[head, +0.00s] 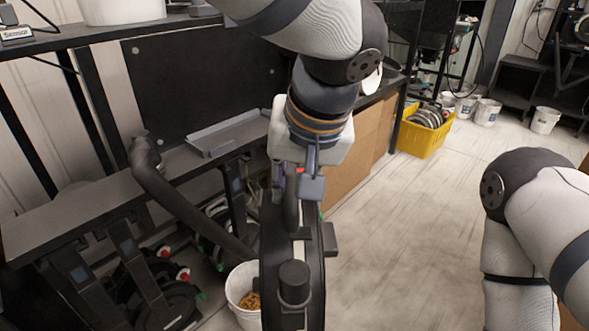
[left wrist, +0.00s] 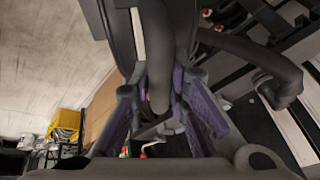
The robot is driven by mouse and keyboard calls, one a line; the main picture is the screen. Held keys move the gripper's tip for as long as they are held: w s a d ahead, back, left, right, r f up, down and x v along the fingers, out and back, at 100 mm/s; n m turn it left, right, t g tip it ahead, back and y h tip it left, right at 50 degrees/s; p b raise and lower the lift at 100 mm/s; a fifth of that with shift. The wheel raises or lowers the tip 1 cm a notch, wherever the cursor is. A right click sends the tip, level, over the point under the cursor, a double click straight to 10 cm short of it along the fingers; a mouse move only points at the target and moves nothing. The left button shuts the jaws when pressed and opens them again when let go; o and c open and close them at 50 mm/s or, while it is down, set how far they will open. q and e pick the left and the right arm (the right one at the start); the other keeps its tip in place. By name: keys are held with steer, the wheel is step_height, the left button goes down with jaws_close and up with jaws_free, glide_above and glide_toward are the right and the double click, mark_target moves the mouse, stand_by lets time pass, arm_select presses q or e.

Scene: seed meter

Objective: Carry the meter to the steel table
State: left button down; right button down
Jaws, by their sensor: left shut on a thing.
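The meter (head: 292,275) is a black, narrow, upright body with a round knob-like part on its near face, in the lower middle of the head view. My left gripper (head: 297,190) is above it and shut on its upper part. In the left wrist view, the fingers of the left gripper (left wrist: 162,105) stand on both sides of a dark curved part of the meter (left wrist: 155,45). The lower end of the meter is cut off in the head view. Which surface is the steel table I cannot tell for sure. My right gripper is out of view.
A dark bench (head: 60,215) with a grey tray (head: 228,133) stands on the left, with similar black units below it. A white bucket (head: 240,312) with yellow grains is beside the meter. A yellow crate (head: 422,138) stands farther back. Open floor lies to the right.

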mark_target(265, 236)
arm_select(q)
steer(key=shift+w+d+r, duration=0.1)
steer(key=shift+w+d, duration=0.15)
steer(key=shift+d, duration=0.2)
steer(key=shift+s+a+f+m+h, duration=0.2)
steer(key=shift+f+m, duration=0.15)
steer(key=shift+m, duration=0.25)
steer(key=shift+s+a+f+m+h, duration=0.1)
steer(key=shift+a+f+m+h, duration=0.15)
steer(key=shift+m, duration=0.35)
steer(key=a+f+m+h, duration=0.1)
steer(key=f+m, duration=0.1)
steer(key=m, duration=0.2)
steer(key=s+a+f+m+h, duration=0.1)
steer(key=f+m+h, duration=0.1)
steer(key=m, duration=0.2)
steer(key=a+f+m+h, duration=0.1)
steer(key=f+m+h, duration=0.1)
steer(key=m, duration=0.1)
steer(key=shift+s+a+f+m+g, duration=0.1)
steer(key=shift+s+m+g, duration=0.2)
steer(key=shift+m, duration=0.1)
steer(key=shift+s+a+f+m+g+h, duration=0.1)
steer(key=shift+a+f+m+g+h, duration=0.15)
steer(key=shift+m, duration=0.45)
steer(key=shift+s+a+f+m+g, duration=0.1)
steer(key=shift+f+m+g, duration=0.2)
steer(key=shift+m, duration=0.4)
